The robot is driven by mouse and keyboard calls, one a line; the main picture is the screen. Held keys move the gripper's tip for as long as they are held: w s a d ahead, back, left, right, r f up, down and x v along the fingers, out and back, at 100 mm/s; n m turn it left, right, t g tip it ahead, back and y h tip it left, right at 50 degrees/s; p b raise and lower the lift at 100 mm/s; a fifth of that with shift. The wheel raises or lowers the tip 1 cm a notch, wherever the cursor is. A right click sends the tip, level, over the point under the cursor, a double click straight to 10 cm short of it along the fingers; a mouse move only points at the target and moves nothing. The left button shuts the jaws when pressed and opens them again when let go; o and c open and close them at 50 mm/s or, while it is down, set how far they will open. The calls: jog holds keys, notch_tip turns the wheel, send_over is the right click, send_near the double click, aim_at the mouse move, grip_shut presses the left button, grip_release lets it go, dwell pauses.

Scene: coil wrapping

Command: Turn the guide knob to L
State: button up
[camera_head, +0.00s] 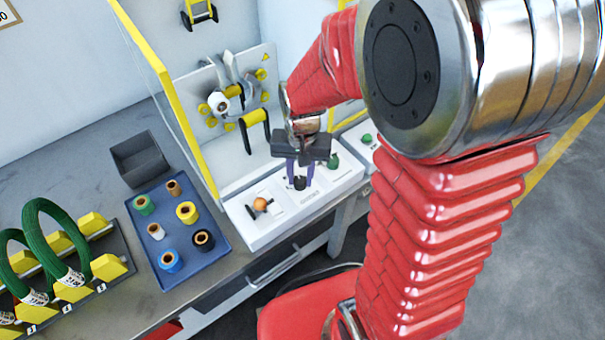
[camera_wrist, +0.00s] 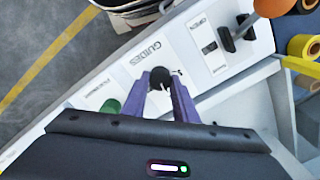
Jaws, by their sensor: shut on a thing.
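The guide knob is a small black knob (camera_wrist: 159,76) on a white panel (camera_wrist: 133,72), beside the word GUIDES in the wrist view. My gripper (camera_wrist: 160,85) has its two purple fingers on either side of the knob and is shut on it. In the head view my gripper (camera_head: 300,178) reaches down to the panel, and the black knob (camera_head: 299,184) shows between the fingertips. Small marks lie around the knob, but the letters are too small to read, so I cannot tell which one it points to.
A lever with an orange ball (camera_head: 260,204) stands on the panel beside the knob, near the word OPEN in the wrist view. A green knob (camera_head: 333,161) is on the other side. A blue tray (camera_head: 180,234) holds several tape rolls. Green coils (camera_head: 52,241) stand in a rack.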

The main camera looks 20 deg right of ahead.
aim_at(301, 179)
jog(key=shift+w+r, duration=0.15)
jog(key=shift+w, duration=0.15)
jog(key=o, duration=1.1)
jog(key=shift+s, duration=0.15)
jog(key=shift+c, duration=0.2)
notch_tip(301, 179, up, 14)
jog(key=shift+f, duration=0.25)
jog(key=shift+d, duration=0.1)
